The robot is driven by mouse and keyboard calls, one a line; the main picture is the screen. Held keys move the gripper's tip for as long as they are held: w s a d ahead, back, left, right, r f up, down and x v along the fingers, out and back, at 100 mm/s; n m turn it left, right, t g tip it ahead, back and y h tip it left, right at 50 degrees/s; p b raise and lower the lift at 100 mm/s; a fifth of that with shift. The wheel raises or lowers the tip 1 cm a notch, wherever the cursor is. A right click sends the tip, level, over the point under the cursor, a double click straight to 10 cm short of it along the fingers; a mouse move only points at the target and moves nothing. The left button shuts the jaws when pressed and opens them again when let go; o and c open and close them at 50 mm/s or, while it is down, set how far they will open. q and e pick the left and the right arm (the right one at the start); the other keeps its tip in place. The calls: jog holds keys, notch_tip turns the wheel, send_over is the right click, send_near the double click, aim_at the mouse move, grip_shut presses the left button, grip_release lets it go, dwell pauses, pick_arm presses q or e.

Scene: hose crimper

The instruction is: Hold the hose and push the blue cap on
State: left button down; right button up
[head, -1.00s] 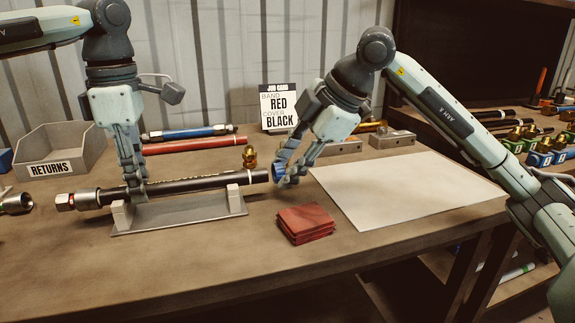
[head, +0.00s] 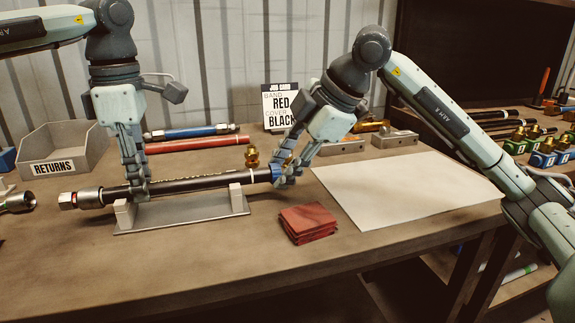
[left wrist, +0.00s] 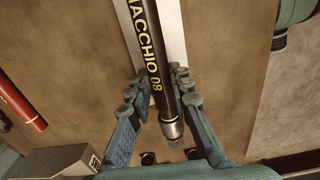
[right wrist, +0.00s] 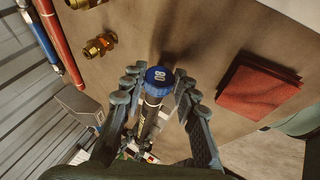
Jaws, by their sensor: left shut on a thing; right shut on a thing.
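The black hose (head: 205,183) lies across a grey cradle (head: 185,212) with two upright supports. A metal fitting (head: 82,198) is on its left end. My left gripper (head: 137,188) is shut on the hose near the left support; the hose also shows between its fingers in the left wrist view (left wrist: 152,60). The blue cap (head: 277,173) is at the hose's right end, partly hidden by my right gripper (head: 285,178), which is shut on it. In the right wrist view the cap (right wrist: 159,80) is in line with the hose and appears to touch it; how deep it sits is hidden.
A grey RETURNS bin (head: 62,150) stands at the left. Blue (head: 190,132) and red (head: 195,144) hoses and a brass fitting (head: 252,156) lie behind the cradle. A job card (head: 281,106) stands at the back.

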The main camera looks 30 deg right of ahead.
jog(key=shift+w+a, duration=0.15)
jog(key=shift+a, duration=0.65)
jog(key=o, duration=0.8)
jog(key=shift+d, duration=0.1)
jog(key=v, duration=1.2)
pick_arm(q)
jog(key=c, duration=1.3)
grip_release()
